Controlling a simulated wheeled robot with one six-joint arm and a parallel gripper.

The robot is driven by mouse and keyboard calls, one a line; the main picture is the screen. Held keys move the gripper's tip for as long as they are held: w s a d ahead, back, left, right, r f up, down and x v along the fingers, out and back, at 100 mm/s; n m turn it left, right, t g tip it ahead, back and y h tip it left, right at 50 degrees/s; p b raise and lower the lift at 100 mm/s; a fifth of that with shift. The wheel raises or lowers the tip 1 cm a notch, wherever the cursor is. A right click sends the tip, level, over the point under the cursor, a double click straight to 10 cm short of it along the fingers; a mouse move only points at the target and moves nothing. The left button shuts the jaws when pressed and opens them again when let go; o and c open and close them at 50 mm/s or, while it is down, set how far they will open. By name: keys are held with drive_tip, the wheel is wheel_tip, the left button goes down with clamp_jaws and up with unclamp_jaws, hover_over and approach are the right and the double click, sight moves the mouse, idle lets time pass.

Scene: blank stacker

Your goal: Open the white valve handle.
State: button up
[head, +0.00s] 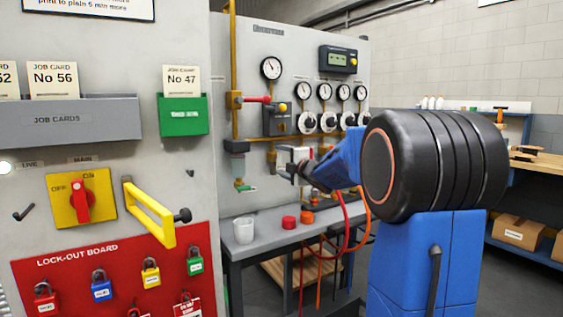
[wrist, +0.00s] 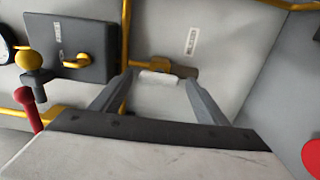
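A small white piece, apparently the white valve handle (wrist: 158,77), shows in the wrist view beside a yellow-brass valve body on the panel. My gripper (wrist: 160,88) reaches toward it with its two grey fingers spread, one on each side of the white piece. I see no clear contact between the fingers and the piece. In the head view my gripper (head: 288,167) is in front of the gauge panel, above the grey bench. A pale piece shows at its fingers there, but I cannot tell whether it is the handle.
A grey box (wrist: 75,50) with a yellow handle and a red-gripped lever (wrist: 30,108) are left of my gripper. A yellow handle (head: 152,212) sticks out from the left cabinet.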

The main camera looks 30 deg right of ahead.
drive_tip(key=s, duration=1.7)
drive_tip(key=shift+s+d, duration=0.2)
drive_tip(key=shift+d, duration=0.1)
drive_tip(key=s+a+f+m+g, duration=0.4)
drive_tip(key=s+a+f+m, duration=0.2)
drive_tip(key=s+f, duration=0.3)
drive_tip(key=s+a+f+m+g, duration=0.4)
drive_tip(key=s+a+f+m, duration=0.2)
drive_tip(key=s, duration=0.6)
drive_tip(key=s+a+f+m+g, duration=0.5)
drive_tip(key=s+a+f+m, duration=0.1)
drive_tip(key=s+a+f, duration=0.4)
drive_tip(key=shift+s+a+f+m+h, duration=0.3)
drive_tip(key=shift+s+f, duration=0.55)
